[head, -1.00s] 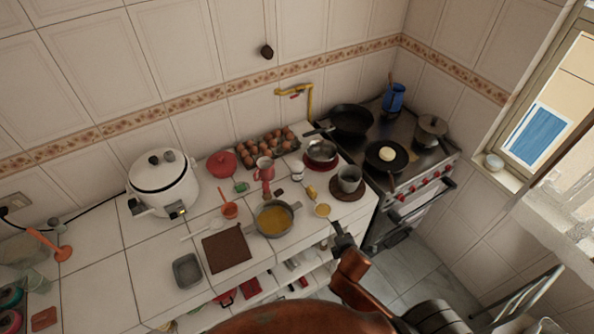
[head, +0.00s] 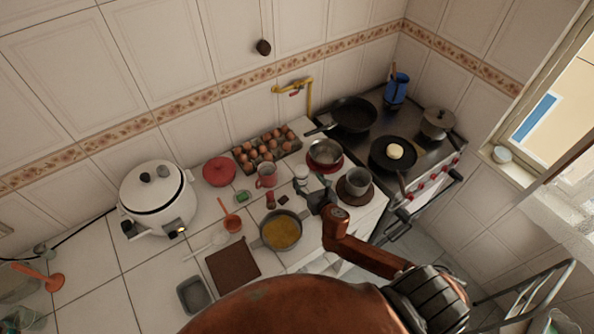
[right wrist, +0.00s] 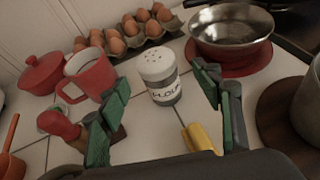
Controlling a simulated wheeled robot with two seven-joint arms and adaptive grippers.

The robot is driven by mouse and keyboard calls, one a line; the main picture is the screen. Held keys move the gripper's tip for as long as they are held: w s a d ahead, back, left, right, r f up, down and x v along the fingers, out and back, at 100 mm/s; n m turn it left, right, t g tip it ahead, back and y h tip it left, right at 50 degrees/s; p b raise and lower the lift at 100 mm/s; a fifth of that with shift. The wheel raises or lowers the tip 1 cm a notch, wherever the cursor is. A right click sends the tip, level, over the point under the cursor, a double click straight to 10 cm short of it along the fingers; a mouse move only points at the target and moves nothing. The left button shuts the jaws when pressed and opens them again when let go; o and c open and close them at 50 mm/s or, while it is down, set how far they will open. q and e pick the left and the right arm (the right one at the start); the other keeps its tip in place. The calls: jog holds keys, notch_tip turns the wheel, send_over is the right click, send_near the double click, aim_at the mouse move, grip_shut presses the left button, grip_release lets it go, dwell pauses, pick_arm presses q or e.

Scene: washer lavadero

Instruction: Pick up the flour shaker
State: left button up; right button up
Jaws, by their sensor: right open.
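The flour shaker (right wrist: 160,78) is a small white canister with a holed top and a dark label band. It stands upright on the tiled counter, near the middle of the right wrist view. In the head view the shaker (head: 301,173) shows small, just beyond my right gripper (head: 311,191). In the right wrist view my right gripper (right wrist: 160,105) is open, with its green-padded fingers apart on either side of the shaker's image. The shaker looks a little ahead of the fingertips; contact is not visible. My left gripper is not in view.
A red mug (right wrist: 88,78) stands left of the shaker, and an egg tray (right wrist: 130,38) lies behind. A metal pan (right wrist: 230,30) on a red plate is at the right. A yellow-handled item (right wrist: 200,137) lies in front. A pot of yellow liquid (head: 281,231) sits nearby.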

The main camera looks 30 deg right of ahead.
aim_at(304, 176)
jog(key=x, duration=0.3)
jog(key=shift+w+a+f, duration=0.1)
jog(key=shift+w+f, duration=0.1)
jog(key=shift+w, duration=0.05)
jog(key=shift+a+x, duration=0.2)
jog(key=shift+x, duration=1)
jog(key=shift+w+d+f, duration=0.15)
jog(key=shift+w+f, duration=0.1)
jog(key=shift+w, duration=0.1)
jog(key=c, duration=1.3)
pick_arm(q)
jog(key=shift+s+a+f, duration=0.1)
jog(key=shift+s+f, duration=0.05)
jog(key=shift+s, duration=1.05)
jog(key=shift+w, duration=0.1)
